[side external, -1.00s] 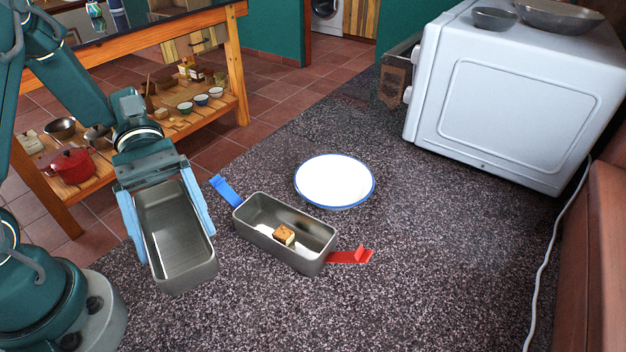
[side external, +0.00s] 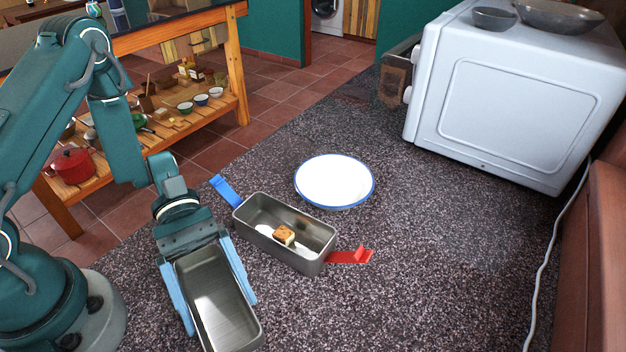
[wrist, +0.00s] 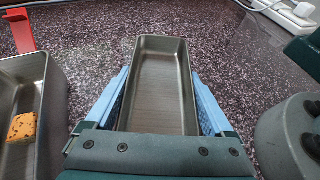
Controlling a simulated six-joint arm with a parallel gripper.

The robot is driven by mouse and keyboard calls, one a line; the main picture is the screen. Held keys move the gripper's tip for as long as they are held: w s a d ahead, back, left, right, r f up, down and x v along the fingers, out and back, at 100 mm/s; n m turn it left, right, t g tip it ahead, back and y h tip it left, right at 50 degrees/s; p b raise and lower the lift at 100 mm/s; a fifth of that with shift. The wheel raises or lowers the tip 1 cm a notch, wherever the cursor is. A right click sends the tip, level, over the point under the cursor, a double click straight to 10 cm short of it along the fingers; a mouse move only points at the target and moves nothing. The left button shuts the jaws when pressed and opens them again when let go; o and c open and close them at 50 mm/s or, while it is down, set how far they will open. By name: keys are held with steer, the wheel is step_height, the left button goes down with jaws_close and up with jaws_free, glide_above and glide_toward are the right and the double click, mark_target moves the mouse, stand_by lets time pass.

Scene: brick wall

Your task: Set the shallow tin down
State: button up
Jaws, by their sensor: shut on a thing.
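The shallow tin (side external: 221,305) is a grey metal loaf-shaped tin, empty inside, at the bottom left in the side view. My gripper (side external: 211,290) is shut on the tin, with a light-blue finger along each long side. The tin also shows in the wrist view (wrist: 162,85), between the two fingers (wrist: 162,100). It is tilted in the side view, and its lower end reaches near the bottom edge of the picture. I cannot tell whether its underside touches the counter.
A second metal tin (side external: 300,254) holds a small speckled cake piece (side external: 284,235), with a blue tab (side external: 225,190) and a red tab (side external: 349,256) at its ends. A white blue-rimmed plate (side external: 335,181) lies behind it. A white oven (side external: 515,110) stands back right. The front right counter (side external: 430,310) is clear.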

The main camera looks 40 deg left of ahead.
steer(key=o, duration=1.2)
steer(key=shift+f, duration=0.1)
steer(key=shift+c, duration=0.2)
steer(key=v, duration=1.2)
steer(key=shift+r+m+y, duration=0.5)
steer(key=shift+m+y, duration=0.1)
steer(key=s+r+m+t+y, duration=0.3)
steer(key=r+m+t+y, duration=0.6)
steer(key=m+t+y, duration=0.1)
steer(key=shift+s+d+r+m+t+y, duration=0.15)
steer(key=shift+r+m+t+y, duration=0.35)
steer(key=shift+m, duration=0.7)
steer(key=shift+f, duration=0.15)
